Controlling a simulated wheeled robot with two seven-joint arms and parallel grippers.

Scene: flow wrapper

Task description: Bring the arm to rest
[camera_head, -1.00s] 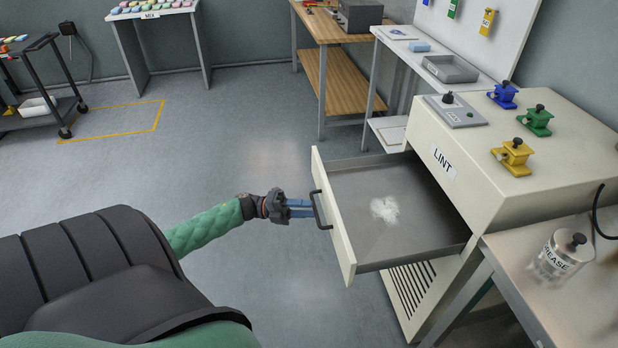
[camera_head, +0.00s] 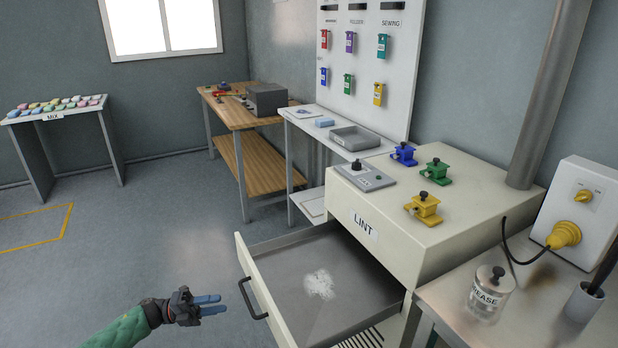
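My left gripper (camera_head: 211,305) shows at the lower left, at the end of my green-sleeved arm. Its two blue fingers are parted and nothing is between them. It is to the left of the dark drawer handle (camera_head: 253,299), apart from it. A white patch of lint (camera_head: 320,284) lies on the drawer's floor. My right gripper is out of view.
The open drawer juts out to the right of my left gripper. A bench (camera_head: 603,322) with a grease jar (camera_head: 491,295) stands at the lower right. A wooden table (camera_head: 262,171) and a shelf unit are behind. Floor to the left is clear.

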